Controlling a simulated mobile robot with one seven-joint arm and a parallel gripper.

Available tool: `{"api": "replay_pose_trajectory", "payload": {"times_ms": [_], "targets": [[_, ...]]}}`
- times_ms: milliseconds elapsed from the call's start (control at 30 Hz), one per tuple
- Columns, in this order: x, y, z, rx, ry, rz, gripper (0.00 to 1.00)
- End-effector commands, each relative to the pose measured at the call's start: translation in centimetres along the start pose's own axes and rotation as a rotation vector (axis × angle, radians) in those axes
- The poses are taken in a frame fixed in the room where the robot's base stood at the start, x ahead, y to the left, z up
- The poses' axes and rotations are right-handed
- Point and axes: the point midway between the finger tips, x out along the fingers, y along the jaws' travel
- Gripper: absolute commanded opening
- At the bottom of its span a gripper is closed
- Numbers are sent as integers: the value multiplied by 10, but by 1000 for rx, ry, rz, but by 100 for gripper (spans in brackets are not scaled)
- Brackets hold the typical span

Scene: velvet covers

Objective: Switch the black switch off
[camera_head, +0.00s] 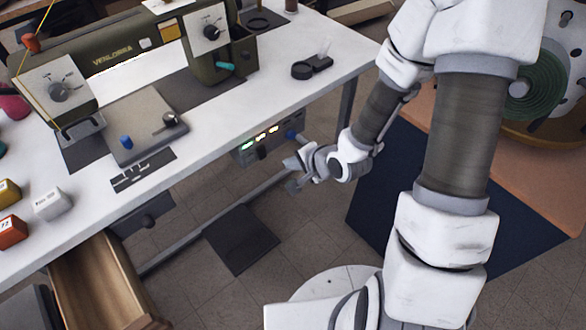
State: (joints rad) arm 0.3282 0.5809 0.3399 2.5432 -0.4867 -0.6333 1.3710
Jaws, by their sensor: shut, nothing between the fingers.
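A grey control box (264,145) is mounted under the front edge of the white table. It bears small lit displays in green, yellow and orange-white. A small dark piece (262,153) on its face, below the lights, looks like the black switch; its position is too small to tell. A blue part (291,135) sits at the box's right end. My gripper (289,174) is shut and empty, just below and right of the box. It appears apart from the dark piece, though the depth between them is hard to judge.
The white table (310,90) carries a green sewing machine (120,58) and several coloured spools or blocks at the left. An open wooden drawer (100,280) juts out at the lower left. A dark pedal plate (241,240) lies under the table. A table leg stands behind my arm.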

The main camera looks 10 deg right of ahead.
Motion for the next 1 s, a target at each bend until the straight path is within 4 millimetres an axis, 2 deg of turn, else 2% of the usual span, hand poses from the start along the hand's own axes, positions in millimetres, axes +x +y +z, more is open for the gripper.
{"api": "replay_pose_trajectory", "payload": {"times_ms": [167,300,500,700,1000], "targets": [[11,5,0,-5,5,1,0],[46,4,1,-4,0,3,0],[86,4,1,-3,1,2,0],[105,-18,0,-4,2,1,0],[111,-25,0,-1,3,3,0]]}}
